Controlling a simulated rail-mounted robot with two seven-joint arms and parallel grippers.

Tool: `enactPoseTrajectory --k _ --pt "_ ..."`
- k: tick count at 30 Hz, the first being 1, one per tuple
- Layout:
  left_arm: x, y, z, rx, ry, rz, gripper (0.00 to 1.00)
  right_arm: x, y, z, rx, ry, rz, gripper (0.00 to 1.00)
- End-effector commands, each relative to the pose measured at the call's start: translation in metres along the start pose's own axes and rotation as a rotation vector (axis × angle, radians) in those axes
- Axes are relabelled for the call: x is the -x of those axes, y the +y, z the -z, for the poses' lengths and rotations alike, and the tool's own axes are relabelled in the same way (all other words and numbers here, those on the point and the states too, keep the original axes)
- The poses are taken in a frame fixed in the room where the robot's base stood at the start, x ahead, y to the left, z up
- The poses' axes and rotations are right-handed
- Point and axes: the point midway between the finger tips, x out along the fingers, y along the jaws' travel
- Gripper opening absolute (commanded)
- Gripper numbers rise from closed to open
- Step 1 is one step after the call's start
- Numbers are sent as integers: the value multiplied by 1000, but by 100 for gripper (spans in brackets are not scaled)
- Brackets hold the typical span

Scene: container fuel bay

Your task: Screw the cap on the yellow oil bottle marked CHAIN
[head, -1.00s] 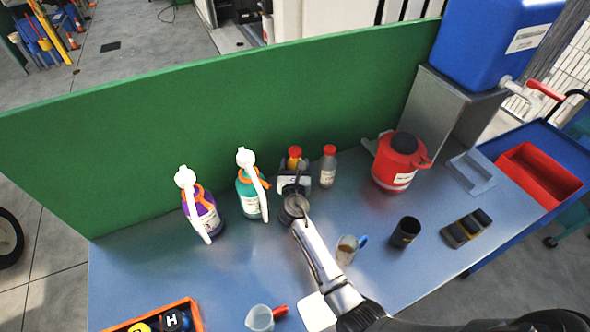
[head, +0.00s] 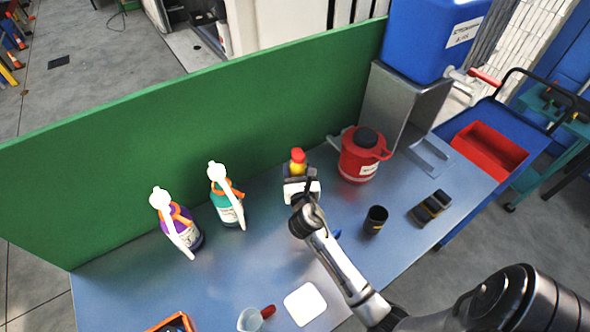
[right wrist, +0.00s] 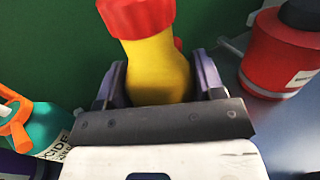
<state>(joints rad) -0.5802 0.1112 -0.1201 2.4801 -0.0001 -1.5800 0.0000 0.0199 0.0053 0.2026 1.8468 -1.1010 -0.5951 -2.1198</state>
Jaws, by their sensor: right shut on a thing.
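The yellow bottle (head: 298,170) with a red cap (head: 297,154) stands near the green panel in the head view. In the right wrist view the yellow bottle (right wrist: 158,70) is between the two fingers, with the wide red cap (right wrist: 137,14) over its neck. I cannot tell how tight the cap is, and no CHAIN marking is readable. My right gripper (head: 300,180) is shut on the yellow bottle's body, below the cap; it also shows in the right wrist view (right wrist: 158,88). My left gripper is out of view.
Purple (head: 187,228) and teal (head: 228,207) pump bottles stand left. A red container (head: 361,160) stands right, near a black cup (head: 376,220) and a dark block (head: 430,207). A white square (head: 305,304) and a clear jug (head: 250,319) lie in front. The green panel (head: 120,150) closes the back.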

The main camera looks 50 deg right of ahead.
Motion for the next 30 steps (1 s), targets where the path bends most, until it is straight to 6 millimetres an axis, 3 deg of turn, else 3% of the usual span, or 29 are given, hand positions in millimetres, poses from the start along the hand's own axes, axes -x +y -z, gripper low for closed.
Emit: enactPoseTrajectory --k 6,7,20,30 --pt "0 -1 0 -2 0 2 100 0 0 0 0 -1 0 34" --pt "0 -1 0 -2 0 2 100 0 0 0 0 -1 0 61" --pt "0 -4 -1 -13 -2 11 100 0 0 0 -1 -1 0 20" --pt "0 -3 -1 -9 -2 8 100 0 0 0 -1 -1 0 19"
